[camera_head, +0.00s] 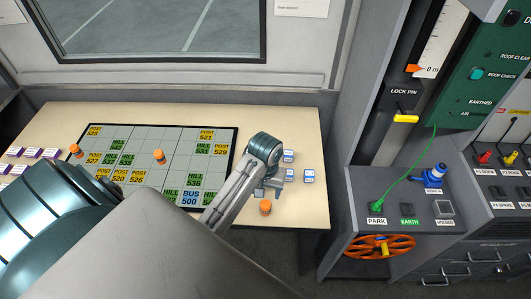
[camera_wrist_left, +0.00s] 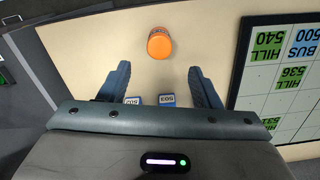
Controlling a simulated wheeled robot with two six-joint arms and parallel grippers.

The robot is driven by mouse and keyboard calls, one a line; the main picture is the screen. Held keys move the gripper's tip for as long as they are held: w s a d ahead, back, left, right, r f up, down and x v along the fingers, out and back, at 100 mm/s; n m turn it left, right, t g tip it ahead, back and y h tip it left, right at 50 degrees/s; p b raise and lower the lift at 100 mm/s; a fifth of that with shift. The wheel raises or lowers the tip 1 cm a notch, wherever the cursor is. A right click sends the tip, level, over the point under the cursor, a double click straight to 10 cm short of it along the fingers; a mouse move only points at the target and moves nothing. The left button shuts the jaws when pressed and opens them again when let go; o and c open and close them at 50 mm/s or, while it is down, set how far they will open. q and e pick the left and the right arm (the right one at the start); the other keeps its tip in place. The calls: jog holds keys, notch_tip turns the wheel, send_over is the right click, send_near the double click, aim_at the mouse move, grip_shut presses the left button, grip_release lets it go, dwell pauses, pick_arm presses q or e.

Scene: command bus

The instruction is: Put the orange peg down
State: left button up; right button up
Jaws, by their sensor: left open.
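An orange peg (camera_head: 265,207) stands on the bare tabletop right of the map board, near the table's front edge. In the left wrist view the orange peg (camera_wrist_left: 159,44) shows just past the fingertips, centred between them and apart from both. My left gripper (camera_head: 268,189) is open and empty beside the peg; its two spread fingers show in the left wrist view (camera_wrist_left: 159,72). My right gripper is not in view.
The dark-edged map board (camera_head: 181,136) carries yellow POST, green HILL and blue BUS tiles. Several small blue-and-white tiles (camera_head: 308,176) lie right of the board. Purple-edged tiles (camera_head: 50,153) lie at the left. A grey console (camera_head: 415,182) stands at the right.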

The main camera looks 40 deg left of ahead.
aim_at(266, 203)
pick_arm(q)
notch_tip(266, 203, down, 4)
jog(key=shift+s+r+p, duration=0.1)
jog(key=shift+r+p, duration=0.05)
jog(key=shift+p, duration=0.2)
notch_tip(266, 203, down, 4)
jog(key=shift+s+d+f+p, duration=0.15)
jog(key=shift+f+p, duration=0.05)
jog(key=shift+p, duration=1)
jog(key=shift+f, duration=0.6)
jog(key=c, duration=1.1)
jog(key=shift+r, duration=0.15)
jog(key=shift+c, duration=0.3)
